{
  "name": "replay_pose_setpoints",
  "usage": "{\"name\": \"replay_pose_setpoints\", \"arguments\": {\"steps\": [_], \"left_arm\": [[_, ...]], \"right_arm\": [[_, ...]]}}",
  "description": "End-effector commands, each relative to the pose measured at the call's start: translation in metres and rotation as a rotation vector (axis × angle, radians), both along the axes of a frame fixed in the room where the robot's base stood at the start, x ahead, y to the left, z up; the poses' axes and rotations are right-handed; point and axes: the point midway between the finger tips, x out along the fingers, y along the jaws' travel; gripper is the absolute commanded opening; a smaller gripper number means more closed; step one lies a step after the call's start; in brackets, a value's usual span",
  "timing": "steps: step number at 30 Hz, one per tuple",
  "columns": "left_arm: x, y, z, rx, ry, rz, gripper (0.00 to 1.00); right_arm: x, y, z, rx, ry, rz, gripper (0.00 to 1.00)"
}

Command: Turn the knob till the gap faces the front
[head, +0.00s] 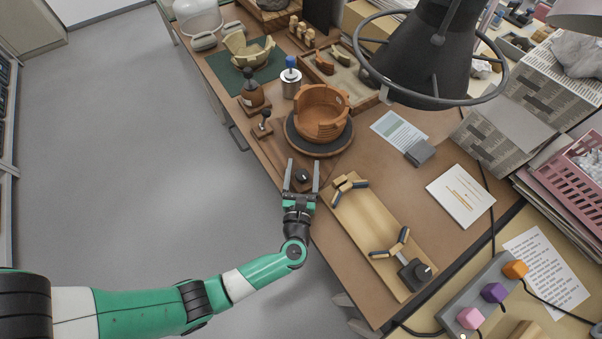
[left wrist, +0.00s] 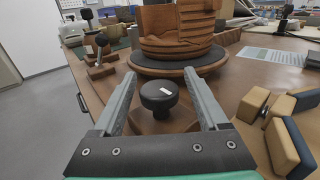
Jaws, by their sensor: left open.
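The black knob (head: 303,176) with a small white mark sits on a brown wooden base in front of the turntable. It also shows in the left wrist view (left wrist: 159,96). My left gripper (head: 302,168) is open, with one finger on each side of the knob and space between finger and knob. A brown, partly rebuilt pot (head: 321,112) stands on the dark round turntable (head: 318,146). The pot's rim is uneven, with a lower stretch on its right side. In the left wrist view only the pot's lower wall (left wrist: 178,35) shows. My right gripper is not in view.
A wooden board (head: 375,238) with padded clamps lies right of the gripper. A black ring lamp (head: 430,55) hangs over the back right.

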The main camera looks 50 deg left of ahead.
Motion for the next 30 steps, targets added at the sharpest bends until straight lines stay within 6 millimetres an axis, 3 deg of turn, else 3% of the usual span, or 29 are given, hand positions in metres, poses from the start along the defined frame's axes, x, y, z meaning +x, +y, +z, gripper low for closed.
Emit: {"name": "replay_pose_setpoints", "arguments": {"steps": [9, 15, 30], "left_arm": [[-0.051, -0.051, 0.002, 0.001, 0.002, -0.007, 0.76], [-0.074, -0.071, 0.001, 0.001, 0.001, -0.002, 0.76], [-0.077, -0.074, 0.0, 0.0, 0.0, 0.001, 0.76]], "right_arm": [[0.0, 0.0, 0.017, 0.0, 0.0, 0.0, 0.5], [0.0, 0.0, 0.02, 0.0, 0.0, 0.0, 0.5], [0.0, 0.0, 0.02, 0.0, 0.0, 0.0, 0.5]]}}
